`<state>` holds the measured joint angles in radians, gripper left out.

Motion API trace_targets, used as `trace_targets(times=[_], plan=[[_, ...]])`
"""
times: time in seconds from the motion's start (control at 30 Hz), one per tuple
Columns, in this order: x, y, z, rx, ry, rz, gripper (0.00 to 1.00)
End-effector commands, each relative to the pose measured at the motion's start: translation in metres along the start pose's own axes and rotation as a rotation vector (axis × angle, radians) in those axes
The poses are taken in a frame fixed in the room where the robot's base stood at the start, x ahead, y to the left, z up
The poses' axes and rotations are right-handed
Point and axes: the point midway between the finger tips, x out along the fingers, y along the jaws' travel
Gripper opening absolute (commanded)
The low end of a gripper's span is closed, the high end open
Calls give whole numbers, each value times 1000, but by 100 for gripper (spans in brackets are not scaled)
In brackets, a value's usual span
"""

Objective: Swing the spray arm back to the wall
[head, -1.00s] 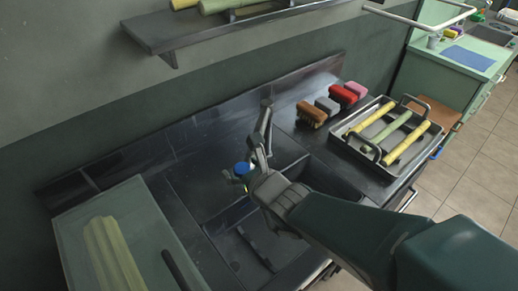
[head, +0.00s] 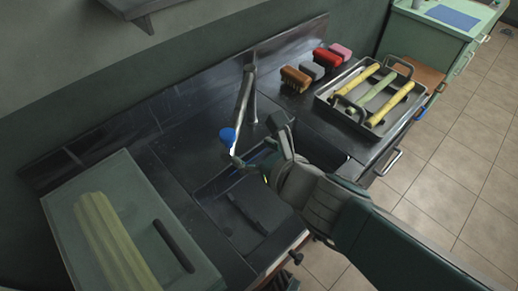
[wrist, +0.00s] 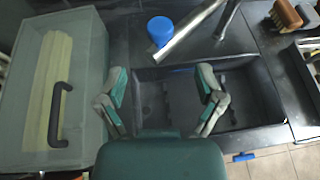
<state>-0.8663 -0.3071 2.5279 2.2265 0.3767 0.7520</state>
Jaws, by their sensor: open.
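The spray arm (head: 244,100) is a grey metal tube with a blue head (head: 228,136). It reaches from near the back wall (head: 130,85) out over the counter, toward the sink basin (head: 235,215). In the wrist view the spray arm (wrist: 195,35) slants from its upright post down to the blue head (wrist: 160,30), just beyond the basin's far rim. My gripper (head: 257,143) is open and empty, on the near right side of the spray arm. In the wrist view my gripper (wrist: 162,78) has its fingers spread over the basin, with the blue head ahead and apart from them.
A clear-lidded box (head: 60,215) with yellow-green canes and a dark handle stands at left. Several brushes (head: 312,70) and a metal tray (head: 325,95) with canes lie at right. Tiled floor (head: 460,170) is free at the right.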

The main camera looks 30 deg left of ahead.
Motion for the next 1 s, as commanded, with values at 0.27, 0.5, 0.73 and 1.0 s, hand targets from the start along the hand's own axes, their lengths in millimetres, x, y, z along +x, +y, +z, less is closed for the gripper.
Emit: trace_targets(times=[0.27, 0.5, 0.73, 1.0], plan=[[-11, 0, -1, 1, 2, -1, 86], [-9, -1, 0, -2, -1, 2, 51], [20, -22, 28, -103, -85, 131, 0], [43, -65, 35, -235, -183, 430, 0]])
